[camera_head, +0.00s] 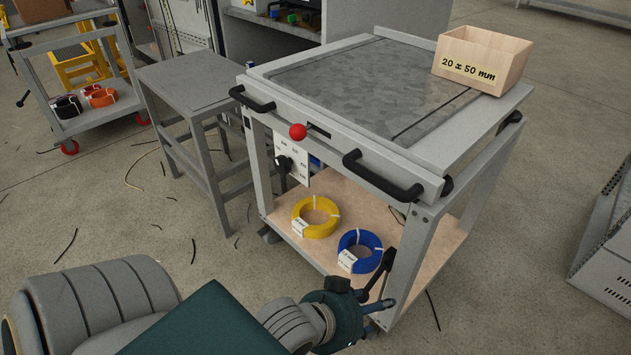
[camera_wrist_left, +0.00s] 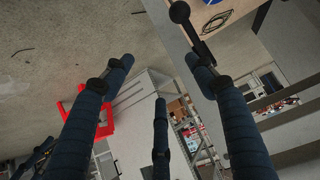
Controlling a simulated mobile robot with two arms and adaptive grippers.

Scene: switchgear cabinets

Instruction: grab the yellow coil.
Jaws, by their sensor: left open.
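The yellow coil (camera_head: 316,216), a ring of wire with a white label, lies flat on the wooden lower shelf (camera_head: 345,205) of the grey workbench. A blue coil (camera_head: 360,250) lies to its right and nearer. My left gripper (camera_head: 384,282) is at the shelf's front edge, in front of the blue coil and to the lower right of the yellow one. It is apart from the yellow coil. In the left wrist view its fingers (camera_wrist_left: 158,74) are spread with nothing between them. The yellow coil is not visible there. My right gripper is not in view.
The bench top (camera_head: 370,80) overhangs the shelf, with black handles (camera_head: 382,178) and a red knob (camera_head: 298,131) at its front. A wooden box (camera_head: 482,60) stands on top. A grey stool (camera_head: 187,82) stands left. Wire scraps lie on the floor.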

